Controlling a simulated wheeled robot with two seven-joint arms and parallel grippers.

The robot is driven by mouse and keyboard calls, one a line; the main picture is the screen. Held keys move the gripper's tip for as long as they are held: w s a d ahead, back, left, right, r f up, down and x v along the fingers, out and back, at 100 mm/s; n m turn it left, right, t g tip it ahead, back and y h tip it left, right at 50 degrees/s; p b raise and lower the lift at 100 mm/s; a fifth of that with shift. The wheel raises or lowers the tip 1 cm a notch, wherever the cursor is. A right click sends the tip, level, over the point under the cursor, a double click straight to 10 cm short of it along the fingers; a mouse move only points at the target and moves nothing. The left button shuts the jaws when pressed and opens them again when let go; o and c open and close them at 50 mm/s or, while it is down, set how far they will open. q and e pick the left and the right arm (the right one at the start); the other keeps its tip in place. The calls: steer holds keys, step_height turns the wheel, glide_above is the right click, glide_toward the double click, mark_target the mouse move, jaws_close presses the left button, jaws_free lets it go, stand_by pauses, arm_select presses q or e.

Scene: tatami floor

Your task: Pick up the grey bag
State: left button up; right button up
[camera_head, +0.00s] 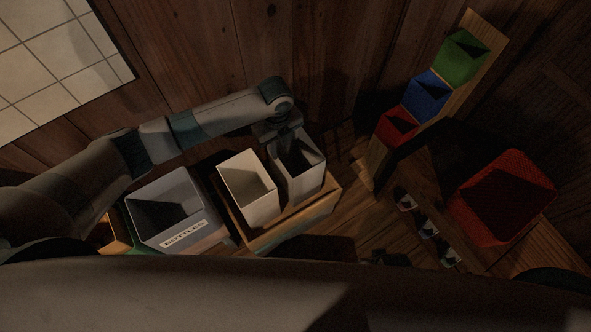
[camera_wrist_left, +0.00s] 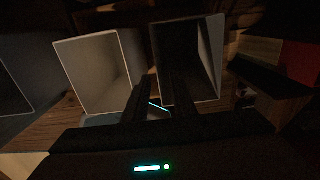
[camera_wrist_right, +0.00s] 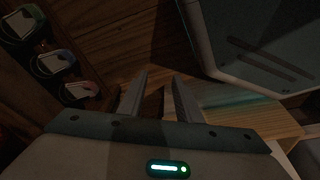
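The grey bag (camera_head: 312,178) is an upright, open-topped box shape on a wooden stand, to the right of a white bag (camera_head: 247,192). In the left wrist view the grey bag (camera_wrist_left: 211,60) shows at upper right with a dark inside. My left gripper (camera_head: 288,133) is at the top rim of the grey bag. In the left wrist view its fingers (camera_wrist_left: 160,92) are apart, with the bag's left edge seen between them; contact cannot be told. My right gripper (camera_wrist_right: 158,90) is open and empty.
A grey bin labelled "BOTTLES" (camera_head: 187,240) stands left of the wooden stand (camera_head: 290,222). Green (camera_head: 459,61), blue (camera_head: 425,99) and red (camera_head: 391,129) boxes line a slanted board.

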arm_select(q)
step_height(320, 180, down, 3)
steer(key=shift+r, duration=0.1)
stand_by(0.4)
steer(key=f, duration=0.5)
steer(key=shift+a+f, duration=0.1)
steer(key=shift+a, duration=0.2)
jaws_close()
stand_by(1.5)
